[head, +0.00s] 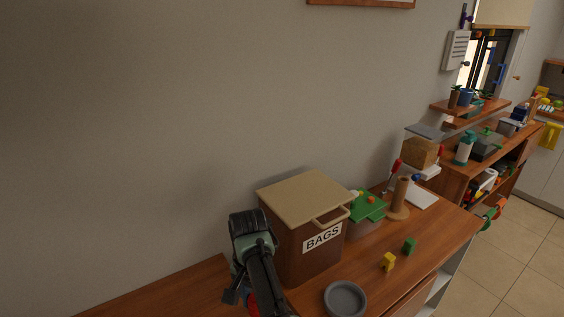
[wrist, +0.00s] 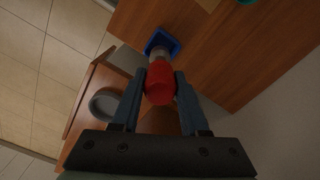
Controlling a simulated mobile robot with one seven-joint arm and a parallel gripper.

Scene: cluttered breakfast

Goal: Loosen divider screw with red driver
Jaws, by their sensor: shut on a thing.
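My gripper (wrist: 160,85) is shut on a red thing (wrist: 160,82), which has a grey neck and a blue squarish end (wrist: 162,42) pointing away from my wrist. I cannot tell surely whether it is the red driver. In the head view my arm hides most of it; some red shows at the bottom edge (head: 252,304). A slim red-handled tool (head: 395,171), driver-like, stands upright near a wooden cylinder (head: 399,195) at the back of the counter. It is small and its tip is unclear. I cannot make out a divider screw in either view.
A brown box marked BAGS (head: 286,233) stands close to my arm's right. Right of it are a green-topped container (head: 368,207), green (head: 409,246) and yellow (head: 388,262) blocks and a grey bowl (head: 345,299). The wooden counter (head: 440,232) is clear toward its right end.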

